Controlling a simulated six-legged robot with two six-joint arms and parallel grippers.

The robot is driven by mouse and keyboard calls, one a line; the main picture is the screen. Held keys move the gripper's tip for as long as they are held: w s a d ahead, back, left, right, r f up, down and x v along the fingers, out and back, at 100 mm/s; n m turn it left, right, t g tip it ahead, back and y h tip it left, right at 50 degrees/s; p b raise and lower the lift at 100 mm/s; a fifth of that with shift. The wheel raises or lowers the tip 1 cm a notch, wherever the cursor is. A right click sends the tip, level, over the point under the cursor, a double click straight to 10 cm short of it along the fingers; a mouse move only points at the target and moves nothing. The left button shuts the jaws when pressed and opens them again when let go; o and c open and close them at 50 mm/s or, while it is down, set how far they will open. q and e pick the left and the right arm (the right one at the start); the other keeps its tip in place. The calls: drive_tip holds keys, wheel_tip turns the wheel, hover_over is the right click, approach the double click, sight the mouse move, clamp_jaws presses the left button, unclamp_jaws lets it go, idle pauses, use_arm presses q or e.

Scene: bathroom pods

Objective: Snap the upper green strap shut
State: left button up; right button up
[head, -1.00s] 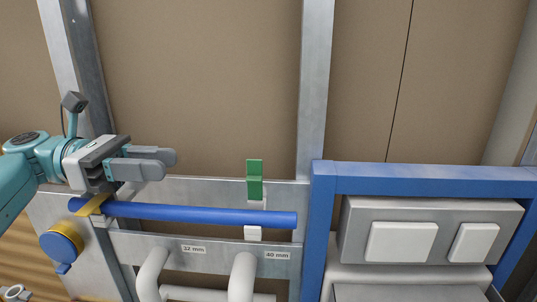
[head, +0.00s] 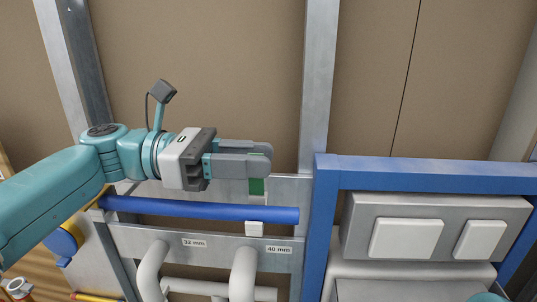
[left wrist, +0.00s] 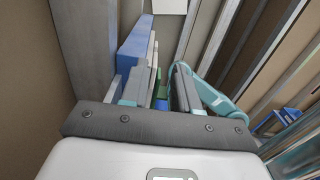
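The green strap (head: 257,187) stands upright above the blue pipe (head: 200,209) on the metal rail. Only its lower part shows in the head view; my left gripper hides the top. My left gripper (head: 263,160) lies level in front of the strap, its fingers pointing right. In the left wrist view, its two fingers (left wrist: 160,88) stand apart, with green (left wrist: 162,104) showing in the gap. I cannot tell whether they touch the strap. A white block (head: 254,229) sits just below the pipe. My right gripper is not in view.
A blue frame (head: 326,230) stands to the right, around a grey panel with white plates (head: 407,238). White curved pipes (head: 243,275) sit under the rail labelled 32 mm and 40 mm. Metal studs and brown board stand behind.

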use_arm(q)
drive_tip(key=d, duration=0.2)
drive_tip(key=shift+d, duration=0.35)
drive_tip(key=shift+w+a, duration=0.1)
clamp_jaws()
